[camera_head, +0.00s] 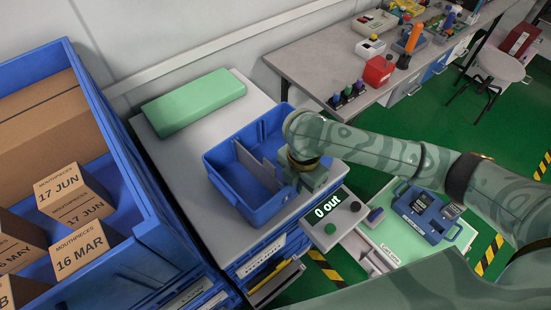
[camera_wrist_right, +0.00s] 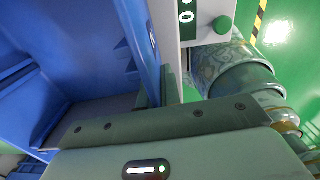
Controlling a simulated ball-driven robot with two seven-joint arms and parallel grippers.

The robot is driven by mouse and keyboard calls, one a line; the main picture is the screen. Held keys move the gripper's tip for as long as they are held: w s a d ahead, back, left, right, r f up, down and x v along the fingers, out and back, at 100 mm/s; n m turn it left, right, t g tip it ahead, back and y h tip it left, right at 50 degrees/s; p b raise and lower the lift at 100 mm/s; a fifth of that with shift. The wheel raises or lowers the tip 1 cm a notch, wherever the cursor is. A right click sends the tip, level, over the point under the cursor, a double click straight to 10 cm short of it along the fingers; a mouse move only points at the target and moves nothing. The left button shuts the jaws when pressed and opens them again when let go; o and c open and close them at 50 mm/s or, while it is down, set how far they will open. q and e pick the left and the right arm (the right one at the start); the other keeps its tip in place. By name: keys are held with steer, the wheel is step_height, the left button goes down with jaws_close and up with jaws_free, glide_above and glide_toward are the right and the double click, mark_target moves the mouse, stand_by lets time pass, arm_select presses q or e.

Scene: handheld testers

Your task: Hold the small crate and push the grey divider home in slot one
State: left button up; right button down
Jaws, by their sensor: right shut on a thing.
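The small blue crate (camera_head: 268,210) stands on a grey top in the head view. The grey divider (camera_head: 257,165) is inside it, running across between its long walls. Whether its lower edge is fully seated, and which slot it is in, I cannot tell. My right gripper (camera_head: 299,178) is shut on the crate's near wall, toward its right end, and covers that corner. In the right wrist view the blue crate wall (camera_wrist_right: 152,50) runs down to the jaws (camera_wrist_right: 168,92). My left gripper is not in view.
A green block (camera_head: 194,103) lies behind the crate. A counter reading "0 out" (camera_head: 330,212) stands close to its right. A large blue bin (camera_head: 140,200) with cartons is at left.

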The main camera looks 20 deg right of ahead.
steer(key=c, duration=1.5)
jaws_free()
step_height(320, 180, up, 11)
steer(key=shift+w+r, duration=0.1)
steer(key=shift+r, duration=0.4)
